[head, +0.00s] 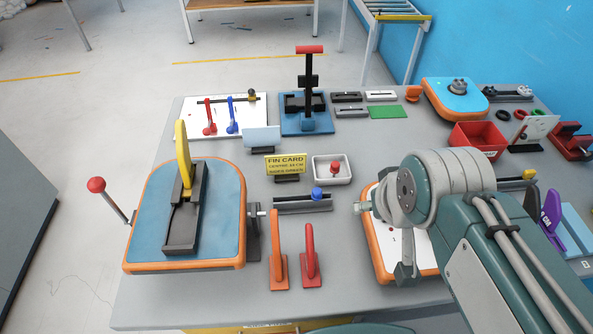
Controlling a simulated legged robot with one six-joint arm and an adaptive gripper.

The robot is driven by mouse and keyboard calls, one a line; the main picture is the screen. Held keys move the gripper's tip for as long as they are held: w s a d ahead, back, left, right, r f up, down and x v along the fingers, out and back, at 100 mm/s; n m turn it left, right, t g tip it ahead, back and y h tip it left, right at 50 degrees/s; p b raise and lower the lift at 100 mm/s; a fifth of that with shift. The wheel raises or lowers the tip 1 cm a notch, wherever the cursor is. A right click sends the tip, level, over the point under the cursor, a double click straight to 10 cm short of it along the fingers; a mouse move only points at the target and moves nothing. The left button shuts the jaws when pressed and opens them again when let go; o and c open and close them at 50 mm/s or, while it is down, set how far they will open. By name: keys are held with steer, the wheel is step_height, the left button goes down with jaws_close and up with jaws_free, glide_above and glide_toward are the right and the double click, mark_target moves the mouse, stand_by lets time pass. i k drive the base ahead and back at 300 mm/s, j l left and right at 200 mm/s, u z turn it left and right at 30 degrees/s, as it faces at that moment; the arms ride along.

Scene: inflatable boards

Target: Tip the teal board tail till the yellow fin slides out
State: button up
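The teal board tail (225,215) has an orange rim and sits at the left of the table. A dark grey fin box (182,228) runs along its middle. The yellow fin (183,152) stands upright in the far part of the box; the near part of the channel looks empty. A rod with a red ball knob (96,185) sticks out at the board's left, and a pivot mount (253,235) is at its right. My gripper (405,272) is well right of the board, over another orange-rimmed board. My arm partly hides it, and its fingers cannot be made out clearly.
Orange (278,262) and red (309,262) upright handles stand right of the teal board. A yellow fin card (286,166), a white tray (332,170) and a slider with a blue knob (303,203) lie behind them. A red bin (477,139) is farther right.

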mark_target(206, 231)
steer(key=k+j+u, duration=0.1)
steer(key=j+u, duration=0.15)
steer(key=u, duration=0.25)
steer(key=j+u, duration=0.3)
steer(key=u, duration=0.2)
steer(key=k+j+z, duration=0.1)
steer(key=z, duration=0.35)
steer(key=k+j+z, duration=0.1)
steer(key=z, duration=0.3)
steer(key=j, duration=0.1)
